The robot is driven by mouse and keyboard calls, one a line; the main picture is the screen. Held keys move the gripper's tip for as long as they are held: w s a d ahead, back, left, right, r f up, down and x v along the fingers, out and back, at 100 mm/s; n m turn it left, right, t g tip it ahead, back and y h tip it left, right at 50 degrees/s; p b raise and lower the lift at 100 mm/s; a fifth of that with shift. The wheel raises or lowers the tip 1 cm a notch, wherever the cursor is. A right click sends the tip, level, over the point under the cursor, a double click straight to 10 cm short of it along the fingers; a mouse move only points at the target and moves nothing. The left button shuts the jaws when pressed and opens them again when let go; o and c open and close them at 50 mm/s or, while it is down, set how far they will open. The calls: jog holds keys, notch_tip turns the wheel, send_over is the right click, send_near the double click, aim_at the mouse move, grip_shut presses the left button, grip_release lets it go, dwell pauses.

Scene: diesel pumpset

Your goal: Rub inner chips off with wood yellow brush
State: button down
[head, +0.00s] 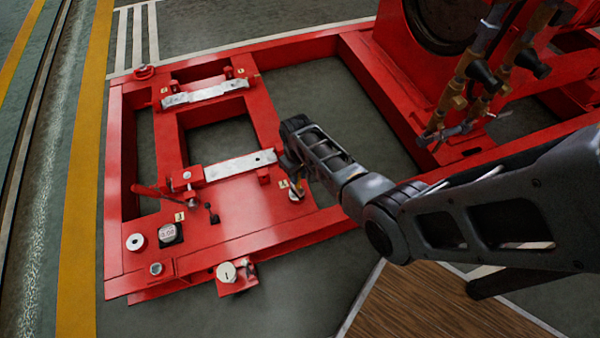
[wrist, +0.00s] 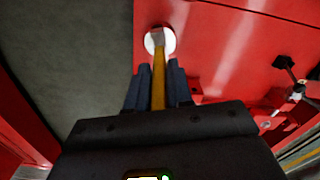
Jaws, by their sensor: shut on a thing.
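My gripper (wrist: 157,70) is shut on the yellow wood handle of a brush (wrist: 158,86). The brush points away from the fingers, and its pale end lies over a round white fitting (wrist: 169,42) in the red base. I cannot tell whether the brush touches the fitting. In the head view, my gripper (head: 287,165) is at the right edge of the red plate, and a little of the yellow brush (head: 298,184) shows below it, just above the round fitting (head: 295,196). No chips can be made out; the brush end partly covers the fitting.
Pipes with valves (head: 470,85) stand at the upper right. Open floor shows inside the frame.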

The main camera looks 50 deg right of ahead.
jog(key=shift+w+a, duration=0.45)
jog(key=shift+a, duration=0.3)
jog(key=shift+d+r+p, duration=0.1)
jog(key=shift+p, duration=0.25)
jog(key=shift+p, duration=0.5)
dwell(1.3)
